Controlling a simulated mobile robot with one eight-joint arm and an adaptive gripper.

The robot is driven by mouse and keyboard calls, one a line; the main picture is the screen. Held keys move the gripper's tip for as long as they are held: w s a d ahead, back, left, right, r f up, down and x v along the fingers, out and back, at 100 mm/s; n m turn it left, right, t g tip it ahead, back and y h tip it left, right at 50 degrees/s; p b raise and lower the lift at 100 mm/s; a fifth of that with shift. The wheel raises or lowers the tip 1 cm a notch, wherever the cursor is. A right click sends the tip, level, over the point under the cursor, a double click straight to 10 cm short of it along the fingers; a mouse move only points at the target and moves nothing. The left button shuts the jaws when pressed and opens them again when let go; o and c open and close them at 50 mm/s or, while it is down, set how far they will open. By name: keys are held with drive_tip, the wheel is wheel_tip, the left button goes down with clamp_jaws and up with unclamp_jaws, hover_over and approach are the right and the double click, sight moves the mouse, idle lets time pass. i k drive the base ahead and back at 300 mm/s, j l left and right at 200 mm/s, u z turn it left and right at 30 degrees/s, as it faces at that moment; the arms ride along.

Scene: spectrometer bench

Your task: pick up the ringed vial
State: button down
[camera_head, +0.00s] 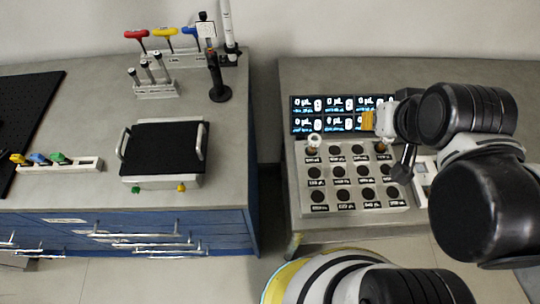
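A grey rack (326,174) with rows of dark round holes and labels stands on the right bench. A vial with a pale top (314,142) stands in the rack's back left hole. Which one bears the ring is too small to tell. My gripper (390,150) is over the back right corner of the rack, with one dark finger pointing down beside the right column. The other finger is not clear, and I cannot tell whether it touches the vial.
A display panel (325,115) with several readouts stands behind the rack. A pale device (424,182) lies right of the rack, partly behind my arm. A gap separates this bench from the left one, which holds a black-topped device (162,148) and tool stands.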

sight(314, 140)
drive_tip(key=u, duration=0.5)
drive_tip(key=k+j+z, duration=0.15)
drive_tip(key=k+z, duration=0.15)
drive_tip(key=z, duration=0.15)
drive_tip(key=k+z, duration=0.3)
drive_tip(key=z, duration=0.15)
drive_tip(key=k+z, duration=0.3)
drive_tip(key=z, duration=0.15)
